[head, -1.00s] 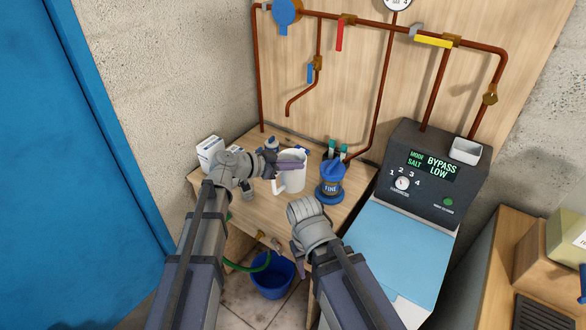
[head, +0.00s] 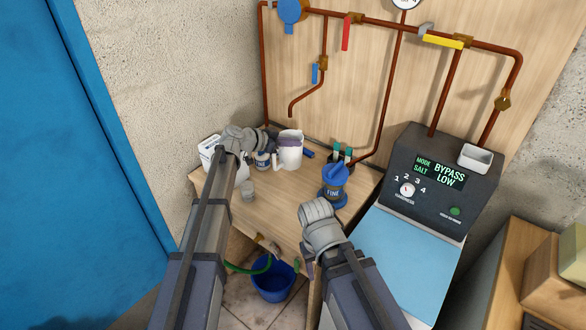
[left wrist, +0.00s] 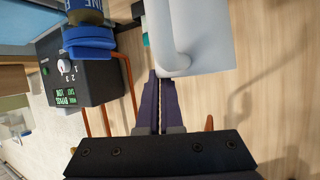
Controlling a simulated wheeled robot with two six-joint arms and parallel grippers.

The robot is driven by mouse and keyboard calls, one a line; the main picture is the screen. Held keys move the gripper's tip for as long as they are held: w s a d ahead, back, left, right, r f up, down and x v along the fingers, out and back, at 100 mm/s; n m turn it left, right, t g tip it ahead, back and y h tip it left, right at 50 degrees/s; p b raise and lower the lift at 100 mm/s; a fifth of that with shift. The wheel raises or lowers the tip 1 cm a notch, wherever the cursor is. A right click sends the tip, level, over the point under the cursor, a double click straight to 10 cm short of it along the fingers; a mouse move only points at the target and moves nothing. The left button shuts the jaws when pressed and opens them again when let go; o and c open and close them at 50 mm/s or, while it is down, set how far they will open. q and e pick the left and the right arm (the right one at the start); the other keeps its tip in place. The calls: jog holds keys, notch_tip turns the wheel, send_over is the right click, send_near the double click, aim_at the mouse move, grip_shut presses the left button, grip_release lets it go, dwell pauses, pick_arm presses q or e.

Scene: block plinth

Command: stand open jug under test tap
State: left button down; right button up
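The white jug (head: 288,157) stands out at the back of the wooden bench, just below the open end of a copper spout (head: 291,113) on the wall. I cannot tell whether its base touches the bench. My left gripper (head: 287,142) reaches it from the left, with its dark fingers across the jug's upper part. In the left wrist view the fingers (left wrist: 164,85) are nearly together at the jug's handle (left wrist: 170,50), and the jug body (left wrist: 206,30) is just beyond. My right gripper (head: 307,268) hangs in front of the bench, mostly hidden by its own wrist.
A blue filter marked FINE (head: 334,188) stands right of the jug. A white box (head: 209,150) and small containers (head: 248,189) crowd the left. The bench (head: 282,205) is clear in the middle. A blue bucket (head: 272,284) sits below, and a softener unit (head: 440,180) is at right.

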pick_arm(q)
notch_tip(320, 180, down, 7)
jog(key=b, duration=0.6)
jog(key=shift+f, duration=0.2)
pick_arm(e)
notch_tip(320, 180, down, 7)
jog(key=shift+f, duration=0.2)
pick_arm(q)
jog(key=shift+f, duration=0.1)
jog(key=c, duration=1.1)
grip_release()
pick_arm(e)
jog(key=shift+f, duration=0.1)
pick_arm(q)
jog(key=shift+p+v, duration=2.45)
jog(key=shift+v, duration=3.65)
pick_arm(e)
jog(key=shift+r, duration=2.6)
